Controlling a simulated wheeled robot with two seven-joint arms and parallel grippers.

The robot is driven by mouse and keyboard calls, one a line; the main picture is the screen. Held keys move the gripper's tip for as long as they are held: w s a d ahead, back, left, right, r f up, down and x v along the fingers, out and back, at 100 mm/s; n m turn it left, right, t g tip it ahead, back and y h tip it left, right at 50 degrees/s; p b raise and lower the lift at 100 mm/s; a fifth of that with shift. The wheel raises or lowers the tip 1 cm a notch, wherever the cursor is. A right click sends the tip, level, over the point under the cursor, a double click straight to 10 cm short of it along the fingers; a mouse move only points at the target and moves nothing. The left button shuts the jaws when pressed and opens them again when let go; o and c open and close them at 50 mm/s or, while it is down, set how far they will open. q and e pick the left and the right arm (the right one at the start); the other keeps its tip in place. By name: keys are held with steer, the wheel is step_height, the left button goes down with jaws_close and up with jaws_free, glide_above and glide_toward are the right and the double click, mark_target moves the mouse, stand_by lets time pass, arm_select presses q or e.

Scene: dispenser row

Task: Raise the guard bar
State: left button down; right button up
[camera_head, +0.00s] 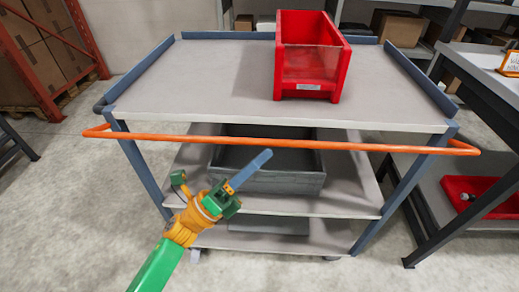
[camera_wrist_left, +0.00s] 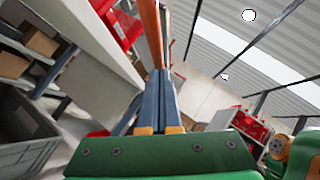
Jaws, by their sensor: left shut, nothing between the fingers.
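The guard bar (camera_head: 350,146) is a thin orange rail across the front of a grey-and-blue cart, just below its top shelf, with bent ends at both sides. In the left wrist view the bar (camera_wrist_left: 151,35) runs up from beyond my fingertips. My left gripper (camera_head: 264,157), green and orange with blue fingers, is shut and empty. Its tips appear just below the middle of the bar in the head view. In the left wrist view the blue fingers (camera_wrist_left: 163,98) lie together and point toward the bar. I cannot tell whether they touch it. My right gripper is not in view.
A red open bin (camera_head: 310,75) stands at the back of the cart's top shelf (camera_head: 190,85). A dark grey crate (camera_head: 290,182) sits on the shelf below, behind my gripper. A dark-framed workbench stands close on the right.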

arm_select(q)
steer(key=w+r+n+y+p, duration=0.5)
steer(key=n+p, duration=0.5)
steer(key=p, duration=1.1)
steer(key=shift+w+r+y+p, duration=0.2)
steer(key=shift+r+y+p, duration=0.1)
steer(key=shift+r+y, duration=1.05)
steer(key=shift+w, duration=0.1)
